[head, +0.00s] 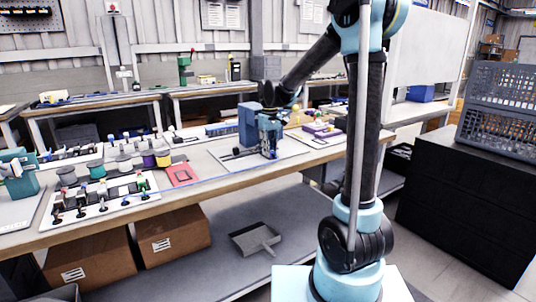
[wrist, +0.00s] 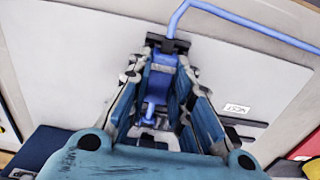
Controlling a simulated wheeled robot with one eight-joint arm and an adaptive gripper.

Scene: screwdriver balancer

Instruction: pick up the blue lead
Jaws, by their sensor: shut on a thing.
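The blue lead (wrist: 240,20) shows in the wrist view as a bright blue cable. It runs from a black end piece (wrist: 170,44) at my fingertips up and off to the right edge. My gripper (wrist: 164,62) is shut on the lead's end, with blue parts visible between the two fingers. In the head view my gripper (head: 268,150) points down over a pale mat (head: 290,152) on the workbench.
A blue box (head: 247,125) stands close behind and left of my gripper. A dark slot piece (wrist: 246,122) lies on the mat by a small label. A red tray (head: 181,175), several spools and a board of tools (head: 100,200) fill the bench to the left.

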